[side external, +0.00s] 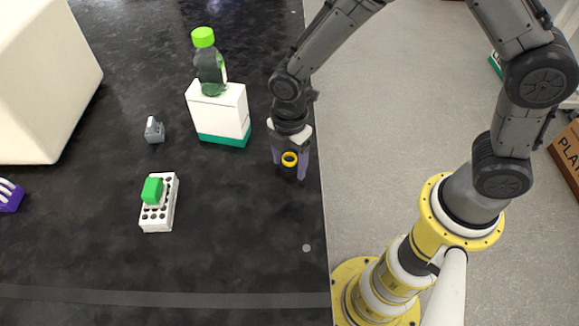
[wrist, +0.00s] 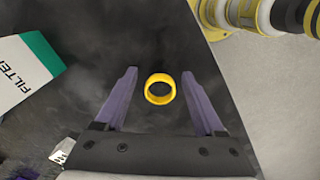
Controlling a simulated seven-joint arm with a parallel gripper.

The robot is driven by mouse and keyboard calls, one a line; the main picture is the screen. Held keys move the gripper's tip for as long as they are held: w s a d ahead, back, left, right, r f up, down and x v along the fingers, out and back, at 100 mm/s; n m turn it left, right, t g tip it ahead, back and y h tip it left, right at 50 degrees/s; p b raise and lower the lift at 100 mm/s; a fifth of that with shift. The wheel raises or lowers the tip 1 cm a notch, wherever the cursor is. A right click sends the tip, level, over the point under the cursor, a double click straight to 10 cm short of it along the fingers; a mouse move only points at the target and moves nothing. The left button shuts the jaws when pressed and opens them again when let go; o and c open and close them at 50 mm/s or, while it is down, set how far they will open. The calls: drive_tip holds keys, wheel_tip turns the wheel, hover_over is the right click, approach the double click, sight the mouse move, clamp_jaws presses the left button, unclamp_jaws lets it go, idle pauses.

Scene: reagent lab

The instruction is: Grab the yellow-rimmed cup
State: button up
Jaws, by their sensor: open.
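The yellow-rimmed cup (side external: 289,158) shows as a small yellow ring near the right edge of the dark bench. My gripper (side external: 289,176) points down over the bench at the cup. In the wrist view my gripper (wrist: 160,72) is open, its fingers spread to either side of the ring and holding nothing. The cup's body below the rim is hard to make out against the dark surface.
A white and teal box (side external: 220,112) with a green-capped bottle (side external: 210,70) stands left of my gripper. A white rack (side external: 158,217) with a green block (side external: 152,190) and a small grey item (side external: 154,130) lie further left. The bench's front middle is clear.

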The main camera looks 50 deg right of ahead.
drive_tip(key=shift+f, duration=0.3)
clamp_jaws()
drive_tip(key=shift+r, duration=0.1)
